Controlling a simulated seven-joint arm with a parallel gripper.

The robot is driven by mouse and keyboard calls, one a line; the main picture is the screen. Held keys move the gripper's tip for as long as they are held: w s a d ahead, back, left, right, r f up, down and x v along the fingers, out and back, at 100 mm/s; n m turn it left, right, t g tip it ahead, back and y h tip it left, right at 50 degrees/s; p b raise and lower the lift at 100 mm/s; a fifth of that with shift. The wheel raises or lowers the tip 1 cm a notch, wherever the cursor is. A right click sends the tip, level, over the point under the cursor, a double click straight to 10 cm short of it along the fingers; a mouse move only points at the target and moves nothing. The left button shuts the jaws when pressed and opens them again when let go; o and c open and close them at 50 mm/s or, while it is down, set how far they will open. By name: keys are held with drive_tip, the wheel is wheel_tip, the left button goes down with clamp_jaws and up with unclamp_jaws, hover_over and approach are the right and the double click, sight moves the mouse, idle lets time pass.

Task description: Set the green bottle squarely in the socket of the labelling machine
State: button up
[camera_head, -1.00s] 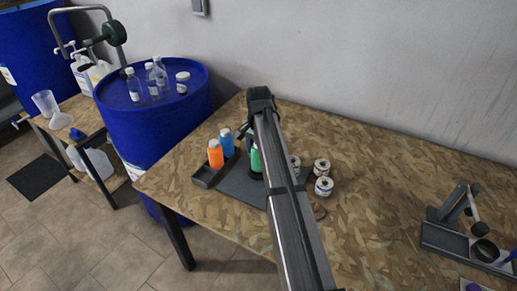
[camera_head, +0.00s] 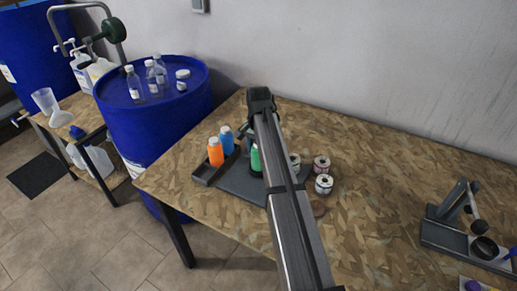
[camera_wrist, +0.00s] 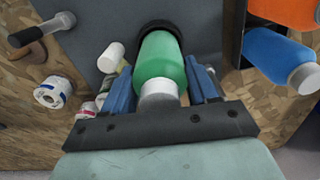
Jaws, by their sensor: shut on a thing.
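The green bottle (camera_wrist: 161,62) has a white cap and stands between my gripper's fingers (camera_wrist: 163,82) in the wrist view. My gripper is shut on it near the cap end. The bottle's far end meets the dark round socket (camera_wrist: 157,25) of the labelling machine; whether it is fully seated and square cannot be told. In the head view only a strip of the green bottle (camera_head: 255,158) shows, as my arm covers the rest. The machine's grey base plate (camera_head: 238,184) lies on the table, partly covered by my arm.
An orange bottle (camera_head: 215,153) and a blue bottle (camera_head: 227,140) stand in a dark tray (camera_head: 203,175) left of the green one. Label rolls (camera_head: 323,184) sit to the right. A second grey device (camera_head: 455,236) stands far right.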

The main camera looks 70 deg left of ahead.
drive_tip(key=shift+f, duration=0.45)
idle(0.3)
drive_tip(key=o, duration=1.5)
drive_tip(key=shift+r, duration=0.15)
drive_tip(key=shift+r, duration=3.6)
